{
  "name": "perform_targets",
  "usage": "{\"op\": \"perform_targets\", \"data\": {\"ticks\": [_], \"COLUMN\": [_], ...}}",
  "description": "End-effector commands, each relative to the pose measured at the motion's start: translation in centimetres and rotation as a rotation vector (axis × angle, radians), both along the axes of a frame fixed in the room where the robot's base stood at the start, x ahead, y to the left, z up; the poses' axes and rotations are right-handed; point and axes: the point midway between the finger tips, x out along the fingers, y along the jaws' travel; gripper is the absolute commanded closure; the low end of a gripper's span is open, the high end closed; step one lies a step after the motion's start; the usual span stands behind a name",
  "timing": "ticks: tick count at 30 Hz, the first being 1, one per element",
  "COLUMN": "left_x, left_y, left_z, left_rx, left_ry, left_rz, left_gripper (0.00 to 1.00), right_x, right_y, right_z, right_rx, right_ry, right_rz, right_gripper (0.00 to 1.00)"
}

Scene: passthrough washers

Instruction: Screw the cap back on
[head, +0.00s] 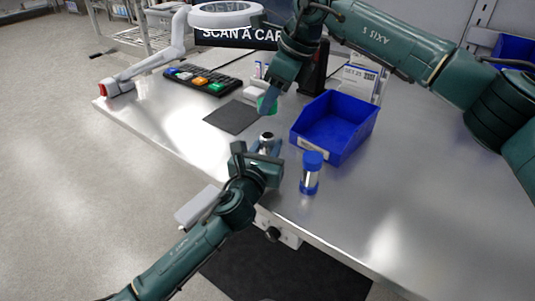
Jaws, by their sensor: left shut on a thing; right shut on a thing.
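My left gripper (264,150) is shut on a small silver bottle (267,137) at the front of the steel table. The bottle's dark top shows no cap on it. My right gripper (271,98) comes down from above and is shut on a green cap (266,106). The cap is above and apart from the bottle in the picture. The fingers partly hide both the cap and the bottle.
A blue-capped container (311,172) stands right of the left gripper. An empty blue bin (333,127) is behind it. A dark mat (232,117), a keypad (203,80) and a ring lamp (226,15) are at the left. The table's right side (420,190) is clear.

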Motion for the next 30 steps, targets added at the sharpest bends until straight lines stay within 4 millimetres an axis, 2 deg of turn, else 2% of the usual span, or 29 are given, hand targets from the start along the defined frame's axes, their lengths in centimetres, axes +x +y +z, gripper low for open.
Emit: {"op": "perform_targets", "data": {"ticks": [1,4,11,14,22,30], "left_x": [0.0,0.0,0.0,0.0,0.0,0.0], "left_y": [0.0,0.0,0.0,0.0,0.0,0.0], "left_z": [0.0,0.0,0.0,-0.1,0.0,-0.1], "left_rx": [0.000,0.000,0.000,0.000,0.000,0.000], "left_ry": [0.001,0.001,0.001,0.001,0.001,0.001], "left_rz": [0.000,0.000,0.000,0.000,0.000,0.000], "left_gripper": [0.91,0.99,1.00,1.00,1.00,1.00], "right_x": [0.0,0.0,0.0,0.0,0.0,0.0], "right_y": [0.0,0.0,0.0,0.0,-0.1,0.0], "right_z": [0.0,0.0,-0.1,-0.9,-4.7,-5.0], "right_rx": [0.000,0.000,0.000,0.000,0.006,0.008], "right_ry": [0.000,0.000,0.000,0.002,0.000,-0.004], "right_rz": [0.000,0.000,0.000,0.000,0.000,0.000], "right_gripper": [0.83,0.83,0.83,0.83,0.83,0.83]}}
